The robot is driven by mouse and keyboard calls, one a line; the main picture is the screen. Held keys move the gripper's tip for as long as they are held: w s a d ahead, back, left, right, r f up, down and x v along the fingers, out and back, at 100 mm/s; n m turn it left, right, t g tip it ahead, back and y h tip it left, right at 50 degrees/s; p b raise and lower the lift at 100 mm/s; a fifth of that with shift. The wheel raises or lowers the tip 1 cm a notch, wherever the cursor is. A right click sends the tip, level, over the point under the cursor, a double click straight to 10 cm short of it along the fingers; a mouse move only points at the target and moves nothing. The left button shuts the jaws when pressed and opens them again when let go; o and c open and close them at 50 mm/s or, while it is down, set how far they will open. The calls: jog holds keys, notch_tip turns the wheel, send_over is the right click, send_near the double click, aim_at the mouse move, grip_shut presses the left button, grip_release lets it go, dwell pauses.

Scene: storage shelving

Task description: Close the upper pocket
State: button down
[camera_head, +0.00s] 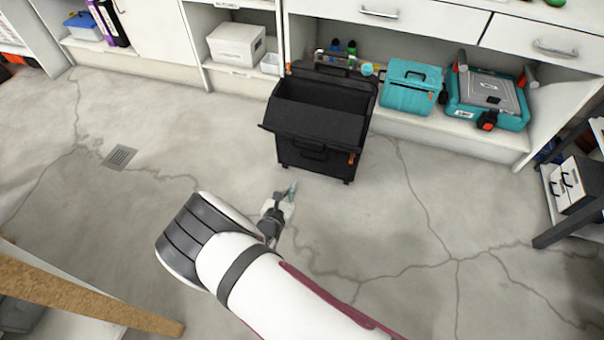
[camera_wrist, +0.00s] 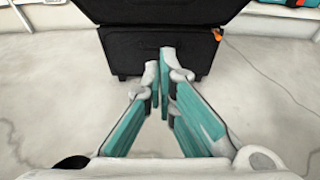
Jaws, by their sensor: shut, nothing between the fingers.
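A black tool case (camera_head: 345,98) stands upright on the floor in front of the shelving in the head view. Its upper pocket (camera_head: 312,122) is tilted out toward me, with its top open. Orange latches show at its side. The lower part of the case (camera_wrist: 135,52) and the underside of the jutting pocket (camera_wrist: 165,10) show at the top of the wrist view. My gripper (camera_head: 290,190) is in front of the case and apart from it, near floor level. Its teal fingers (camera_wrist: 164,85) are together and empty. The wrist view cuts off the upper case.
White shelving with drawers (camera_head: 380,12) stands behind the case. A teal toolbox (camera_head: 411,86) and a flat teal case (camera_head: 485,97) sit on its low shelf. A dark rack (camera_head: 560,238) is at the right. The floor (camera_head: 420,230) around the case is clear.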

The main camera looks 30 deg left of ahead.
jog(key=w+a+b, duration=0.2)
jog(key=w+b, duration=0.3)
jog(key=w, duration=0.7)
jog(key=shift+a+f, duration=0.4)
jog(key=shift+f, duration=0.05)
jog(key=shift+r, duration=0.15)
jog(key=shift+w+r+g+p, duration=0.2)
jog(key=shift+r+g+p, duration=0.1)
jog(key=shift+p, duration=0.15)
